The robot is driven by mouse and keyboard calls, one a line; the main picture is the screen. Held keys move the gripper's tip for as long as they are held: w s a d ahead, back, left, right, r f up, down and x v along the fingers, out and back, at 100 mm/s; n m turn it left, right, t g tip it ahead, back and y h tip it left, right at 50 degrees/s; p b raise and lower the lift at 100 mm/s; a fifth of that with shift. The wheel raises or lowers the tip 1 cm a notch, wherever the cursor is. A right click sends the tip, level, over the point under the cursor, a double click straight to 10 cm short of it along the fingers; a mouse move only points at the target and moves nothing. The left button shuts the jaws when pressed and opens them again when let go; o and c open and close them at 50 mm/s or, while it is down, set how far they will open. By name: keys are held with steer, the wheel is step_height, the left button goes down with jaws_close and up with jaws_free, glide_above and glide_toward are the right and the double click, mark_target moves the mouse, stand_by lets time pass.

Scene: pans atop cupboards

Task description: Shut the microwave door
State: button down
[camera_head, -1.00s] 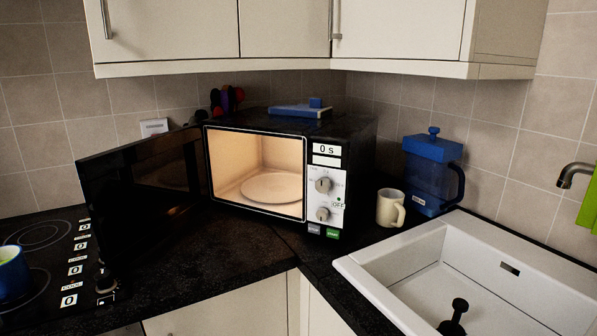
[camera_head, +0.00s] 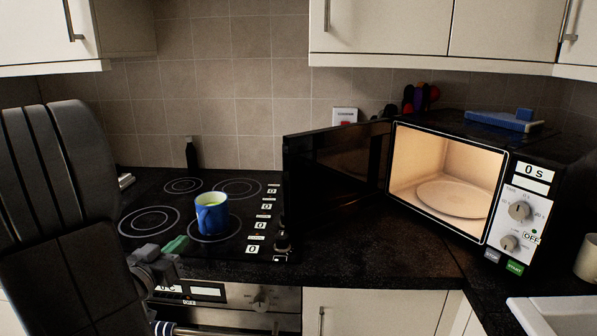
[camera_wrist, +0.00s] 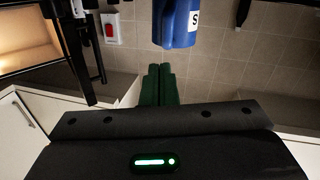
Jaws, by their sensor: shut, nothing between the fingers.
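The black microwave (camera_head: 515,175) stands in the counter corner at the right, its lit inside and round turntable (camera_head: 452,198) showing. Its dark door (camera_head: 335,165) is wide open, swung out to the left with its free edge near the hob. My gripper (camera_head: 178,244), with green fingers, is at the lower left before the hob, left of the door and apart from it. In the wrist view the green fingers (camera_wrist: 160,75) are together, with nothing between them. Part of the lit microwave (camera_wrist: 30,35) shows at that view's left edge.
A blue mug (camera_head: 211,215) stands on the black hob (camera_head: 150,205), between my gripper and the door; it also shows in the wrist view (camera_wrist: 178,25). Several hob knobs line the door side. Dark counter (camera_head: 370,245) before the microwave is clear. A sink (camera_head: 565,315) is at lower right.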

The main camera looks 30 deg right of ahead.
steer(key=d+r+n+g+h+p, duration=0.1)
steer(key=d+r+n+p, duration=0.2)
steer(key=d, duration=0.5)
steer(key=d+r+n+g+h+p, duration=0.1)
steer(key=d+r+n+p, duration=0.3)
steer(key=d, duration=0.5)
steer(key=w+d+r+n+g+h+p, duration=0.1)
steer(key=d+r+n+p, duration=0.3)
steer(key=d, duration=0.4)
steer(key=shift+d+n+g+p, duration=0.2)
steer(key=shift+n+g+p, duration=0.4)
steer(key=shift+n+g, duration=0.35)
steer(key=shift+s+f, duration=0.1)
steer(key=shift+s, duration=0.05)
